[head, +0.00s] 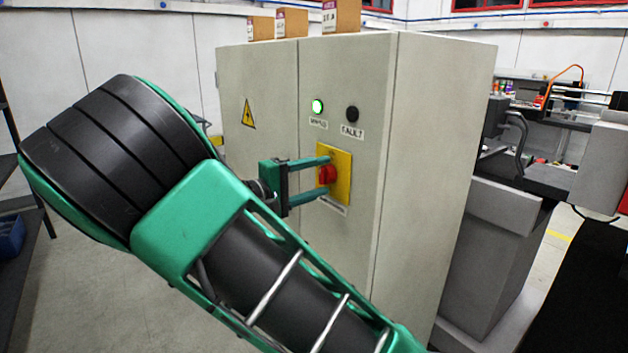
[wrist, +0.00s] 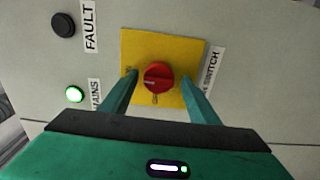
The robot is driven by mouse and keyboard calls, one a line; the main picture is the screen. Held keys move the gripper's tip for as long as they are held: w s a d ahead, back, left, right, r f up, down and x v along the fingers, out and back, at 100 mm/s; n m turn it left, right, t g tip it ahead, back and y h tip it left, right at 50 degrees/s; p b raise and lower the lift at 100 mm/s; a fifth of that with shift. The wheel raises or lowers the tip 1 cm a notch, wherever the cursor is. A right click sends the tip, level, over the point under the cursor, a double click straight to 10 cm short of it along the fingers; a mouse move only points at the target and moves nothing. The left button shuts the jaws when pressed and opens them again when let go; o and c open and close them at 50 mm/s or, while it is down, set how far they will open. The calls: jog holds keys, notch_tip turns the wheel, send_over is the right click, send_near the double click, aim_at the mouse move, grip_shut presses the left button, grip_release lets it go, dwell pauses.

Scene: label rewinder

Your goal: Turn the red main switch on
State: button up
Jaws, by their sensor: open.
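The red main switch (head: 327,174) is a round knob on a yellow plate (head: 341,170) on the front of a grey cabinet. In the wrist view the knob (wrist: 158,76) sits in the middle of the yellow plate (wrist: 183,42), with a pale line across its face. My gripper (head: 326,176) reaches the plate from the left, its green fingers spread above and below the knob. In the wrist view my gripper (wrist: 160,88) is open, one finger on each side of the knob, with gaps between. Whether the fingertips touch the plate cannot be told.
The cabinet (head: 430,150) carries a lit green lamp (head: 317,106) marked MAINS and a dark FAULT lamp (head: 352,114). A yellow warning triangle (head: 248,114) is at left. Boxes (head: 342,16) stand on top. Machinery (head: 540,140) stands at right; open floor lies at left.

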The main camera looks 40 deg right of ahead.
jog(key=a, duration=1)
jog(key=shift+a, duration=0.4)
jog(key=shift+s+f, duration=0.1)
jog(key=shift+s, duration=0.05)
